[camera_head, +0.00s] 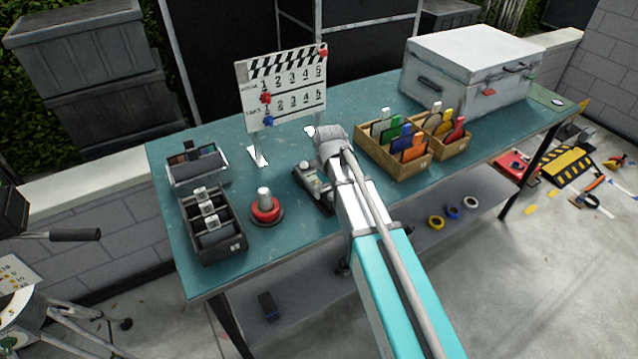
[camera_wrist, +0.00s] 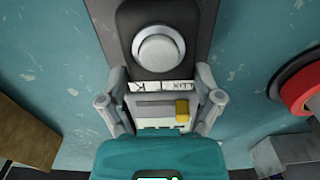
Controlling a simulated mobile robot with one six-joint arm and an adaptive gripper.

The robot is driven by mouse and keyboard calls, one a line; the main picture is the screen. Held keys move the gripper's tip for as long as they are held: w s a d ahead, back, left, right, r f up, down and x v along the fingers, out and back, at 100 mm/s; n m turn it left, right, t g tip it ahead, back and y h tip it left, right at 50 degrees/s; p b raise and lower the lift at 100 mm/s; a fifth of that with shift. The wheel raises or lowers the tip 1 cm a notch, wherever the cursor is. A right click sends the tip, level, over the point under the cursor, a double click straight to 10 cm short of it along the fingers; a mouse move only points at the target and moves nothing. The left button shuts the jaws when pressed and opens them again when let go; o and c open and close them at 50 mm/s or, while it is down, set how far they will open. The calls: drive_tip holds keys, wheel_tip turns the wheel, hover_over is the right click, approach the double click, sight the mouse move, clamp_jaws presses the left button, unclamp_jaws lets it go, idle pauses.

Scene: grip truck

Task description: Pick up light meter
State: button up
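The light meter (camera_head: 308,178) is a dark handheld device on the teal table, right of the red-based button. My gripper (camera_wrist: 161,78) has one grey finger on each side of the meter's body, near the label. I cannot tell whether the fingers press on it or leave a small gap. In the head view, my arm hides the fingertips and part of the meter.
A red-based button (camera_head: 266,207) and a dark divided tray (camera_head: 214,226) stand left. A clapperboard (camera_head: 285,88) stands behind. A wooden box of coloured cards (camera_head: 400,152) and a grey case (camera_head: 470,72) are right. The table's front edge lies under my arm.

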drive_tip(key=c, duration=0.7)
drive_tip(key=shift+r, duration=0.1)
wheel_tip(320, 180, up, 3)
drive_tip(key=p, duration=0.2)
drive_tip(key=shift+f+p, duration=0.2)
drive_tip(key=shift+p, duration=0.15)
drive_tip(key=s+r+p, duration=0.1)
drive_tip(key=r+p, duration=0.1)
drive_tip(key=s+r+p, duration=0.4)
drive_tip(key=shift+d+r+p, duration=0.1)
drive_tip(key=shift+r+p, duration=0.2)
drive_tip(key=shift+p, duration=0.05)
drive_tip(key=shift+s+r+p, duration=0.6)
drive_tip(key=shift+s, duration=0.9)
drive_tip(key=shift+s+r+p, duration=0.6)
drive_tip(key=shift+s, duration=0.9)
drive_tip(key=shift+s+r+p, duration=0.6)
drive_tip(key=shift+s, duration=0.9)
